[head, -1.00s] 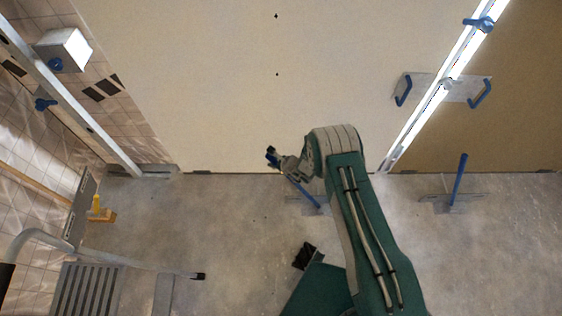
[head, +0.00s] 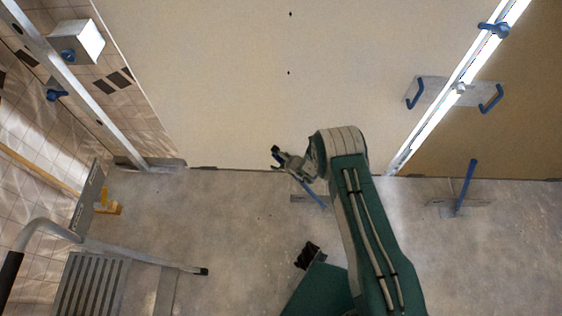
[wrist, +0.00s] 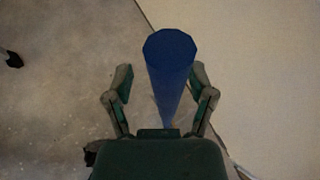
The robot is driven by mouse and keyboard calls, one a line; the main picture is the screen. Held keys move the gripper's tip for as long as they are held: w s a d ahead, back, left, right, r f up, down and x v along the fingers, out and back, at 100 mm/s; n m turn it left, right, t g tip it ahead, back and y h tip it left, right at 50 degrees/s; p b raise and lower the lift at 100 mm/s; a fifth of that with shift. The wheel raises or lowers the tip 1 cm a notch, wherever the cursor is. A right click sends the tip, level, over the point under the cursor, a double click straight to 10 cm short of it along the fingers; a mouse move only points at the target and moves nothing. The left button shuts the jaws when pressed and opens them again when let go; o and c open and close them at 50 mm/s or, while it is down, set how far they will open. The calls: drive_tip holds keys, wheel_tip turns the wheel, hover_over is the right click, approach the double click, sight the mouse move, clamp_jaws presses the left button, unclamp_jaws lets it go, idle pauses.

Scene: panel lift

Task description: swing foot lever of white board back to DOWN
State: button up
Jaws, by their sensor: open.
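The white board (head: 230,80) is the large pale panel upright in the middle of the head view. Its blue foot lever (head: 313,195) rises at a slant from a metal foot plate (head: 305,199) at the board's bottom edge, towards my gripper (head: 279,157). In the wrist view the lever (wrist: 171,65) stands between the two fingers of my gripper (wrist: 160,84), its round end towards the camera. The lever's upper part is partly hidden by my gripper in the head view.
A brown board (head: 510,120) stands at the right with its own blue foot lever (head: 466,185). A bracket with blue handles (head: 455,92) spans the bright seam. A step stool (head: 95,280) stands at the lower left. Concrete floor (head: 230,230) is clear between.

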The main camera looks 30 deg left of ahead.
drive_tip(key=v, duration=1.1)
drive_tip(key=shift+d+r, duration=0.2)
drive_tip(key=shift+s, duration=0.1)
